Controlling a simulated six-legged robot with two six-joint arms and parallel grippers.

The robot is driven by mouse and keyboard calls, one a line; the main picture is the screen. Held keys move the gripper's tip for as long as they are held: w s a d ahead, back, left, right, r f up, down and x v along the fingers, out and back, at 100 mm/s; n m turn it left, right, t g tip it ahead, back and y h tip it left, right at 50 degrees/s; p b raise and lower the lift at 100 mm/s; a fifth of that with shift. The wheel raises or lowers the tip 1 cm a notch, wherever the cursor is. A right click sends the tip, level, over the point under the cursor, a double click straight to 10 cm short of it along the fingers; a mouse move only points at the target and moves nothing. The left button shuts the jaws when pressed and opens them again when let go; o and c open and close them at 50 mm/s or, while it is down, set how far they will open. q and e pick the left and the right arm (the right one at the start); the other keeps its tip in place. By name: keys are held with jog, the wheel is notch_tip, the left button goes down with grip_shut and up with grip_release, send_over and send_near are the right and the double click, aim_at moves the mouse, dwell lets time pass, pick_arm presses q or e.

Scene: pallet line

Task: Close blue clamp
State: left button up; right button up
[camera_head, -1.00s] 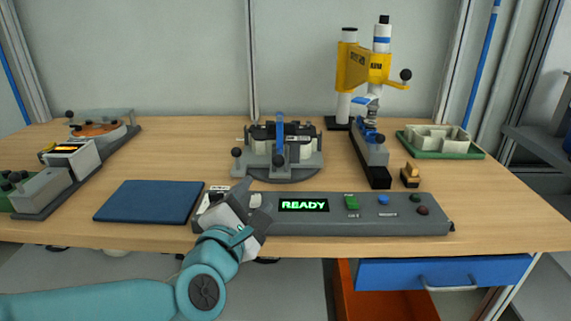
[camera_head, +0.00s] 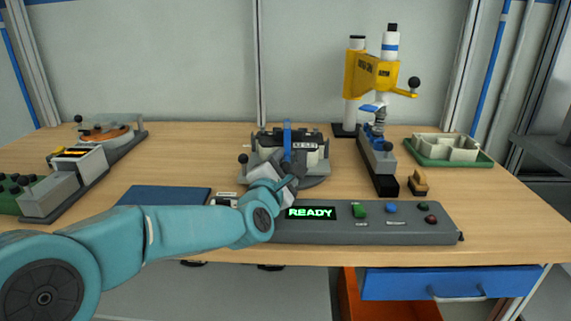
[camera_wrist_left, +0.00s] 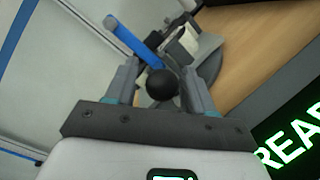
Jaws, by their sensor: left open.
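The blue clamp (camera_head: 287,138) stands upright at the front middle of a grey fixture (camera_head: 313,166) on the bench. In the left wrist view its blue bar (camera_wrist_left: 133,38) slants across the top, and a black ball knob (camera_wrist_left: 162,85) sits between my open fingers. My left gripper (camera_head: 289,170) is right in front of the fixture and hides the lower part of the clamp. In the left wrist view the gripper (camera_wrist_left: 160,72) is open around the knob; I cannot tell whether the fingers touch it. My right gripper is not in view.
A blue mat (camera_head: 165,195) is to the left. A yellow press (camera_head: 372,73) and a green tray (camera_head: 450,158) stand at the right. Another fixture (camera_head: 105,128) is at the far left.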

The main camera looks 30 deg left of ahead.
pick_arm(q)
jog(key=shift+w+a, duration=0.15)
jog(key=shift+w, duration=0.3)
